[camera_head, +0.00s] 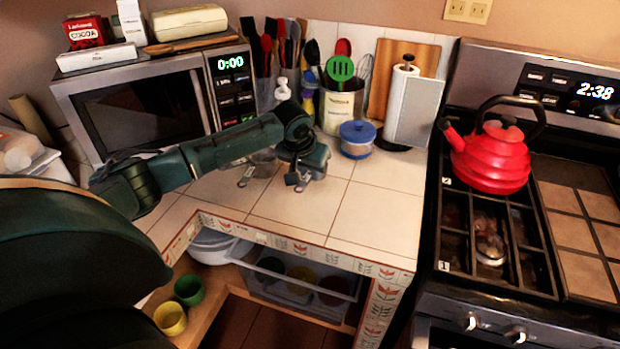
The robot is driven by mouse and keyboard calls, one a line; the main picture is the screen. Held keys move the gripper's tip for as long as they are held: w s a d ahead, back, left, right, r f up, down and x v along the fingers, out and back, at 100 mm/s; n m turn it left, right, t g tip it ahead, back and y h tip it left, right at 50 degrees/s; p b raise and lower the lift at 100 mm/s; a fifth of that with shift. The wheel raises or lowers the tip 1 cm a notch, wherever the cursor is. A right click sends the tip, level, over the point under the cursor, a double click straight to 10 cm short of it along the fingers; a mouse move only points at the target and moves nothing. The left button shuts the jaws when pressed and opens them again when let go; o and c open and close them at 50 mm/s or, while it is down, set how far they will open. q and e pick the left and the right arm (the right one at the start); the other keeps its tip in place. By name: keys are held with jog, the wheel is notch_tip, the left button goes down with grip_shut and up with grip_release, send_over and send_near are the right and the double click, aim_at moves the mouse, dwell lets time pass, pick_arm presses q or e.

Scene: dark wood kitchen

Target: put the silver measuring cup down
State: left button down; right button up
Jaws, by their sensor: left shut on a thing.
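My left arm reaches in from the left over the tiled counter (375,215). My left gripper (299,182) is low over the counter in front of the utensil holders, pointing down. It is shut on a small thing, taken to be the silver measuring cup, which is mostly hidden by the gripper. I cannot tell whether it touches the tiles. A small grey metal-looking item (245,176) lies on the counter left of the gripper, too small to identify. My right gripper is not in view.
A blue-lidded jar (357,139) stands behind and right of the gripper, near a paper towel holder (415,112). The microwave (140,108) is at left. The stove with a red kettle (490,155) is at right. Tiles right of the gripper are bare up to the front edge.

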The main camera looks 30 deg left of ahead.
aim_at(309, 174)
pick_arm(q)
notch_tip(309, 174, up, 8)
jog(key=shift+f, duration=0.25)
jog(key=s+d+m, duration=0.1)
jog(key=s+d, duration=1.5)
jog(key=s, duration=0.1)
jog(key=shift+s+f+m+h, duration=0.25)
jog(key=shift+f+m+h, duration=0.05)
jog(key=shift+f, duration=0.15)
